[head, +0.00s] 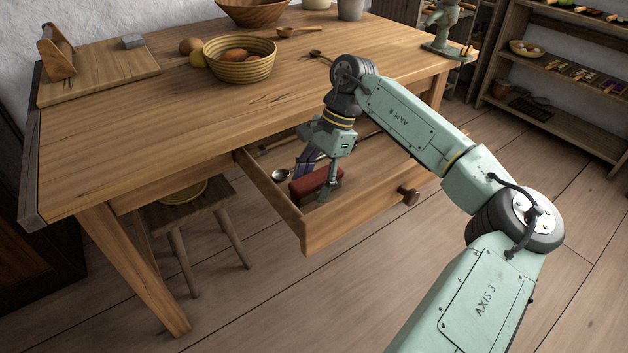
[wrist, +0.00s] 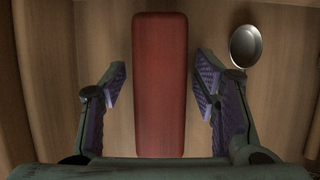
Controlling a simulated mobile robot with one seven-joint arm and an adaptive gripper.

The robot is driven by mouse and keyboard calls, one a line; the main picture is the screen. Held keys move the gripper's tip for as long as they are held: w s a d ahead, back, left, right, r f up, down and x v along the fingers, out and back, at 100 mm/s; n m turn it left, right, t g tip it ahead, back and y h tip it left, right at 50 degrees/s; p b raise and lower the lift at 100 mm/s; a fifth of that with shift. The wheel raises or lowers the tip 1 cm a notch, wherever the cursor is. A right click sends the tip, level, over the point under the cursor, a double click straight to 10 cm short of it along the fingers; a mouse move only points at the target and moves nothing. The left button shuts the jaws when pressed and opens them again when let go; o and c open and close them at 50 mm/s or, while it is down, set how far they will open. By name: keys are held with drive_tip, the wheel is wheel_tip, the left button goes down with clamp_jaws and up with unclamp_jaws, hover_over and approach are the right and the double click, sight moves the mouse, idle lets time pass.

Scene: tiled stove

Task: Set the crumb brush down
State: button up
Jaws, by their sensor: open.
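The crumb brush, seen as a red-brown block (head: 316,184), lies inside the open table drawer (head: 352,220). In the wrist view the brush (wrist: 160,85) runs up the middle of the picture, lying on the drawer's wooden floor. My gripper (head: 318,182) reaches down into the drawer at the brush. In the wrist view my gripper (wrist: 160,88) is open, with one purple-padded finger on each side of the brush. A gap shows between each finger and the brush. Its near end is close to my gripper's body.
A spoon (wrist: 246,46) lies right of the brush; it also shows in the head view (head: 281,175). The drawer's front has a round knob (head: 409,195). Above, the tabletop (head: 150,135) bears a basket (head: 240,60) and a board (head: 95,75). A stool (head: 190,205) stands left of the drawer.

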drive_tip(key=v, duration=1.2)
drive_tip(key=shift+r, duration=0.2)
